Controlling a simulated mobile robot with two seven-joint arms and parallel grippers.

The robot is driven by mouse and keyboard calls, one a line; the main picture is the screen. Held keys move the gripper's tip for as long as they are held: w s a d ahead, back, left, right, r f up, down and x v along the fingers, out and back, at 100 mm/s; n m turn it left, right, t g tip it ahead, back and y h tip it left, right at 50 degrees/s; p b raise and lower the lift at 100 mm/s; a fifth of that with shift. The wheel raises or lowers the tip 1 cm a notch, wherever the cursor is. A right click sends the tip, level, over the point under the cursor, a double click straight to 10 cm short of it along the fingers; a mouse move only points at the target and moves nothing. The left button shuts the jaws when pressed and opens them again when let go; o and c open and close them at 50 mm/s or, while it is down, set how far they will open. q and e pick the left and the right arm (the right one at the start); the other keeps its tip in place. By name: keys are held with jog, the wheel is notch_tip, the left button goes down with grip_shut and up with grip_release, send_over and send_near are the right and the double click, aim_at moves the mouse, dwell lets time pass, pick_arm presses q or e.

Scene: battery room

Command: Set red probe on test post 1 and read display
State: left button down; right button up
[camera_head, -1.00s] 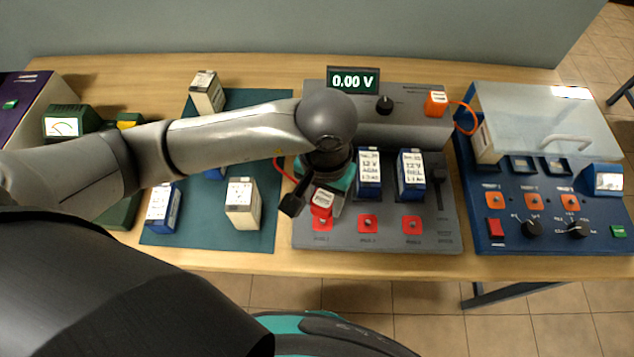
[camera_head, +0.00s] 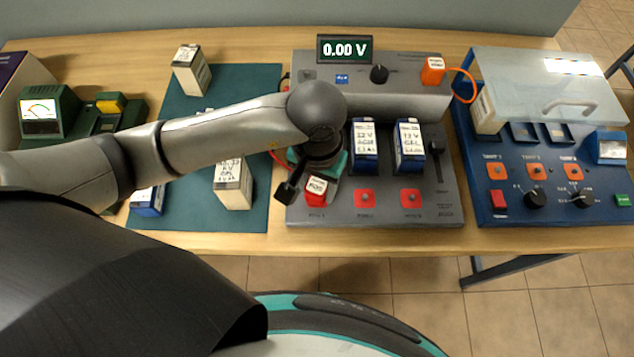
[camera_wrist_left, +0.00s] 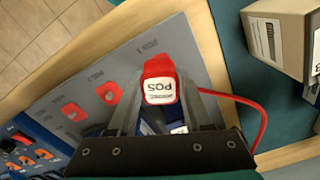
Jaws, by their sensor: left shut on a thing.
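My left gripper (camera_head: 316,184) is shut on the red probe (camera_head: 316,191), which has a white label reading POS in the left wrist view (camera_wrist_left: 159,88). The probe is over the post 1 position at the front left of the grey test station (camera_head: 340,217). It hides the red post there, so contact cannot be told. The display (camera_head: 345,49) reads 0.00 V. Red posts 2 (camera_head: 364,198) and 3 (camera_head: 411,198) are bare. A red cable (camera_wrist_left: 262,125) runs from the probe. My right gripper is not in view.
Two blue batteries (camera_head: 365,140) (camera_head: 409,140) stand in the station. An orange probe (camera_head: 433,70) is parked at its back right. Pale batteries (camera_head: 190,75) stand on the green mat (camera_head: 255,80). A blue unit with a clear lid (camera_head: 550,95) stands right.

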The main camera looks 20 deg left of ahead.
aim_at(317, 186)
pick_arm(q)
jog(key=shift+b, duration=0.55)
dwell(0.9)
jog(key=shift+f+b, duration=0.6)
jog(key=shift+b, duration=0.05)
jog(key=c, duration=0.6)
grip_release()
jog(key=shift+r+p, duration=3.2)
jog(key=shift+r, duration=2.35)
jog(key=shift+s, duration=0.1)
